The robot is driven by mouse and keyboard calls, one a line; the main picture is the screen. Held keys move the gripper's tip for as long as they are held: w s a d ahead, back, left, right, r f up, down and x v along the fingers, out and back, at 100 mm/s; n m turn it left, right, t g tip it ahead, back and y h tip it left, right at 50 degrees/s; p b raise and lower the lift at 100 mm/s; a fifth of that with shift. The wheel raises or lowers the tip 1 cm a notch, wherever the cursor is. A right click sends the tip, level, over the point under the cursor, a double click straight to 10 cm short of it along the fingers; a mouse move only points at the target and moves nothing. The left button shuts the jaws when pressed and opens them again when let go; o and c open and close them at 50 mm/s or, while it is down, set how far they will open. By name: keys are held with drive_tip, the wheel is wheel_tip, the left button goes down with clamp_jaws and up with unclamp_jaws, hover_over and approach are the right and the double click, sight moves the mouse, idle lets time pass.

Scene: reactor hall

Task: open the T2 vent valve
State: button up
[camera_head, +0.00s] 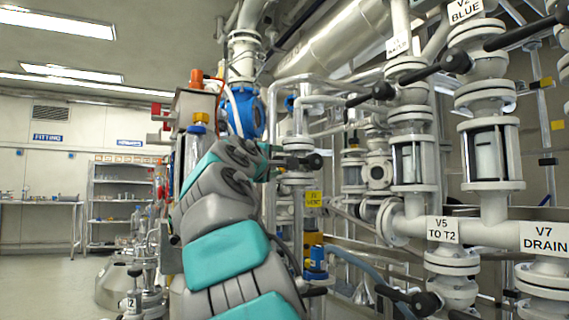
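A yellow tag (314,199) hangs on a grey pipe in the middle; its small print seems to read "VENT", with the number above unclear. Just above it is a flanged pipe fitting (297,181), which I take to be the T2 vent valve. A black rounded handle end (315,161) sticks out to the right at that height. My grey and teal arm reaches up from the bottom, and my gripper (292,161) is at the handle, overlapping it in the view. The fingers are small and dark, so I cannot tell whether they are shut on the handle or touch it.
Valves with black levers stand at the right, tagged V5 TO T2 (442,230) and V7 DRAIN (546,238), with sight glasses (491,155) above. Pipes crowd the space behind my gripper. A shelf rack (121,208) and workbench (38,203) stand at the left, with open floor before them.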

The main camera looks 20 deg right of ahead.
drive_tip(key=shift+p+x, duration=0.8)
drive_tip(key=shift+x, duration=2.3)
drive_tip(key=shift+w+d+r, duration=0.1)
drive_tip(key=shift+w+d, duration=0.35)
drive_tip(key=shift+d, duration=0.1)
drive_tip(key=shift+c, duration=0.3)
clamp_jaws()
